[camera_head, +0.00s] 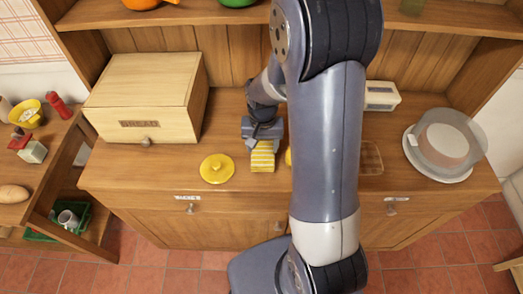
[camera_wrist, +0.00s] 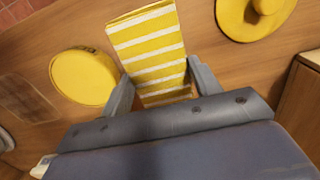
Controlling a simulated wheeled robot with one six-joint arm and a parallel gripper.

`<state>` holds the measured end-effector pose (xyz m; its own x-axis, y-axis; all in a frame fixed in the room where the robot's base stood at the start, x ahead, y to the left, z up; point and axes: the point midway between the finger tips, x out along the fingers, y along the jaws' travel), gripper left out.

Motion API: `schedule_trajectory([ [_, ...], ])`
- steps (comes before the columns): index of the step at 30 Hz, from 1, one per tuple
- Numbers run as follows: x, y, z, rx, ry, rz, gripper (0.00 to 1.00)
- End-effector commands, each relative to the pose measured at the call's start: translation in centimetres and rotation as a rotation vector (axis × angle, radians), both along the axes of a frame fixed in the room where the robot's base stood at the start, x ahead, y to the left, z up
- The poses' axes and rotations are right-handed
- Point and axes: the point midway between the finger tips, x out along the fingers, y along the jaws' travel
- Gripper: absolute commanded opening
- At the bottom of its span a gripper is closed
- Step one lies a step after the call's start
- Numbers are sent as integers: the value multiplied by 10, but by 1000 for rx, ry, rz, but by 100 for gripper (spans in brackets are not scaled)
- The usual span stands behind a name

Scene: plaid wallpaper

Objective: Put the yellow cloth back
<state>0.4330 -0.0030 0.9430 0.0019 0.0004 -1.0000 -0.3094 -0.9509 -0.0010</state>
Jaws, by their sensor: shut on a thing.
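The yellow cloth with white stripes (camera_head: 262,158) is at my gripper (camera_head: 262,142) over the wooden sideboard top. In the wrist view the cloth (camera_wrist: 148,45) sits between the two fingers of my gripper (camera_wrist: 155,88), which is shut on its near end. Its far end sticks out beyond the fingers. I cannot tell whether the cloth touches the wood.
A yellow lid with a knob (camera_head: 217,168) lies left of the cloth. A round yellow thing (camera_wrist: 84,76) is on its other side, mostly hidden by my arm in the head view. A bread box (camera_head: 145,95) stands back left. A domed cake plate (camera_head: 444,146) stands right.

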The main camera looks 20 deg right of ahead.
Motion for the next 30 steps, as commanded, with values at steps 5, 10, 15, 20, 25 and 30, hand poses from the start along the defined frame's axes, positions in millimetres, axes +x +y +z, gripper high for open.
schedule_trajectory([
  [5, -1, 0, -24, 0, 6, 0, 41],
  [10, -1, 0, -35, 0, 3, 0, 41],
  [15, 0, 0, -36, 0, 1, 0, 41],
  [20, 0, 0, -39, 0, 1, 0, 41],
  [25, 0, 0, -39, 1, 2, 0, 69],
  [30, 0, 0, -38, 1, 2, 0, 81],
])
